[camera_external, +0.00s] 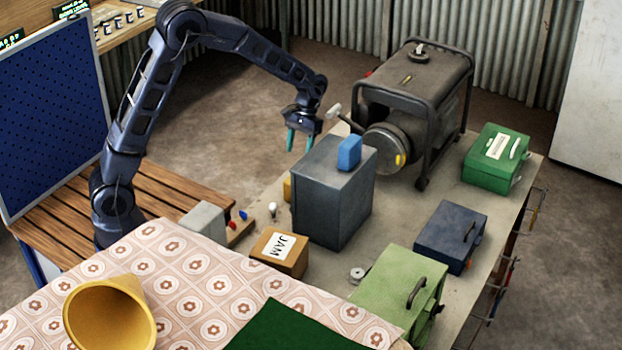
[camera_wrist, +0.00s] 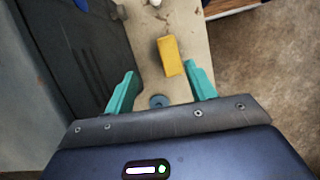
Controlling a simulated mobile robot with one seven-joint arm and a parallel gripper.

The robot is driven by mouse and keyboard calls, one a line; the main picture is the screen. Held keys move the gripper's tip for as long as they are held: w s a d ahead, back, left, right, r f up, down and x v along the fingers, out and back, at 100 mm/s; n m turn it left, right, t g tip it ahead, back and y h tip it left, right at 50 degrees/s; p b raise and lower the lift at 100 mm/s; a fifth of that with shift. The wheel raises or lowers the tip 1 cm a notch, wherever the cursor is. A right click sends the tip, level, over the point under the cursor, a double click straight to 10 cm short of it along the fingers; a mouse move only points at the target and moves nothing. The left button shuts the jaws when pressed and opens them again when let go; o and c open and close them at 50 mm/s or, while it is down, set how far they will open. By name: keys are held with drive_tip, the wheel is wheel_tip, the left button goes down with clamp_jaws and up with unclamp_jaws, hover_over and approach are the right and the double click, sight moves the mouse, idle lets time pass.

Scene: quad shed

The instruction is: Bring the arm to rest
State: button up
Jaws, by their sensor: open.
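My arm (camera_external: 128,118) rises from the wooden slats at the left and arches over to the right. My gripper (camera_external: 301,140) hangs with its teal fingers pointing down, just behind and left of the top of the grey metal box (camera_external: 325,200). In the wrist view my gripper (camera_wrist: 162,88) is open, with nothing between its fingers. Past the fingertips a yellow block (camera_wrist: 171,56) lies on the worktop below, with a small blue-grey disc (camera_wrist: 158,101) near it. In the external view the yellow block (camera_external: 287,188) is mostly hidden behind the grey box.
A blue block (camera_external: 349,153) sits on the grey box. A generator (camera_external: 420,95) with a handled wheel stands close right of my gripper. Green (camera_external: 497,158) and navy (camera_external: 450,236) boxes and a JAM box (camera_external: 279,254) occupy the worktop. Open floor (camera_external: 240,85) lies behind the arm.

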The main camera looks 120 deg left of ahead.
drive_tip(key=w+d+r+m+y, duration=0.3)
drive_tip(key=d+r, duration=0.7)
drive_tip(key=r, duration=0.1)
drive_tip(key=w+d+r+m+t, duration=0.1)
drive_tip(key=d+r+m, duration=0.25)
drive_tip(key=d, duration=0.55)
drive_tip(key=w+d+r+m, duration=0.15)
drive_tip(key=d+r, duration=0.25)
drive_tip(key=d, duration=0.5)
drive_tip(key=s+d+m+t, duration=0.1)
drive_tip(key=s+d+m, duration=0.2)
drive_tip(key=d, duration=0.4)
drive_tip(key=s+d+r+m+t, duration=0.1)
drive_tip(key=s+d+m, duration=0.2)
drive_tip(key=s+d, duration=0.3)
drive_tip(key=s+d+r+m+t+y, duration=0.1)
drive_tip(key=s+d+m, duration=0.2)
drive_tip(key=d, duration=0.7)
drive_tip(key=shift+s+t, duration=0.3)
drive_tip(key=shift+s, duration=0.7)
